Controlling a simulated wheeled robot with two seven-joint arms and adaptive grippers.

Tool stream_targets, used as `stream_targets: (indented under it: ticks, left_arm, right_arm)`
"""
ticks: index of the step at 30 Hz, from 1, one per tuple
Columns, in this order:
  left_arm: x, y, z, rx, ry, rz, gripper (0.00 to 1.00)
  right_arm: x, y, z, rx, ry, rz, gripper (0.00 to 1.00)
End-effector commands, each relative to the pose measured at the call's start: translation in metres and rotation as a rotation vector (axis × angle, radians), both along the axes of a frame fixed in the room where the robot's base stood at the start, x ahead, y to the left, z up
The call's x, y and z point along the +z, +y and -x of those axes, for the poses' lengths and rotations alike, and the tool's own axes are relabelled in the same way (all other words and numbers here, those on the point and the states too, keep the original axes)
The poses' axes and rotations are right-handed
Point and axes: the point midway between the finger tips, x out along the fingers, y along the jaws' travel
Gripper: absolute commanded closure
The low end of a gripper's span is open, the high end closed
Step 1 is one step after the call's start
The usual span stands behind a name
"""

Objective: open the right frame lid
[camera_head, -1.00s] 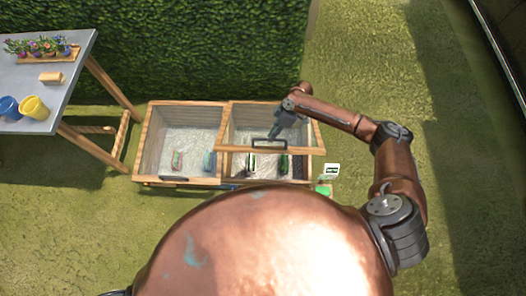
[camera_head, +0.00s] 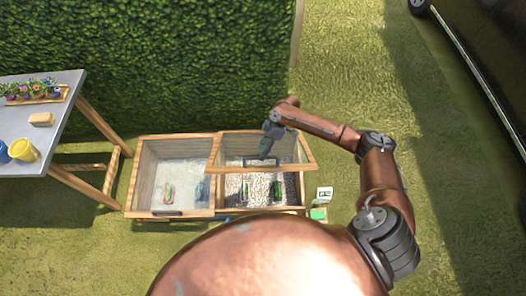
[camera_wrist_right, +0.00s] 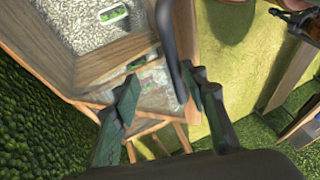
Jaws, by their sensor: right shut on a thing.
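The right frame lid (camera_head: 297,168) is raised at its front, with its wooden front bar standing back over the middle of the right compartment (camera_head: 303,196). My right gripper (camera_head: 265,154) is at the dark lid handle (camera_head: 249,163) and shut on it. In the right wrist view the handle (camera_wrist_right: 168,32) runs down toward my right gripper (camera_wrist_right: 164,82), close to the right-hand finger. The exact contact is hard to see. The left frame lid (camera_head: 147,212) lies closed over its compartment. My left gripper is not in view.
Packets (camera_head: 244,190) stand in the gravelly bed below the raised lid. A hedge (camera_head: 180,60) stands close behind the frame. A table (camera_head: 55,110) with flowers, a sponge-like block and cups is at left. A small sign (camera_head: 324,193) stands right of the frame. Open grass lies to the right.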

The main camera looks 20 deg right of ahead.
Motion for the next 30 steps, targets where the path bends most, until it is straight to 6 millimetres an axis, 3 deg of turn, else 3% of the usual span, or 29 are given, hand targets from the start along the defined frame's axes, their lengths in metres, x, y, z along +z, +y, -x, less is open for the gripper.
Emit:
stream_targets:
  ticks: [4, 30]
  left_arm:
    - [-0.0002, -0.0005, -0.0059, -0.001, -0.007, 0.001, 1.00]
    - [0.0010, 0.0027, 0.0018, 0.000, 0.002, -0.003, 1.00]
  right_arm:
    - [-0.0002, -0.0052, -0.0038, -0.008, -0.013, 0.008, 0.71]
    - [0.0064, -0.0058, -0.0027, -0.004, -0.008, 0.007, 0.71]
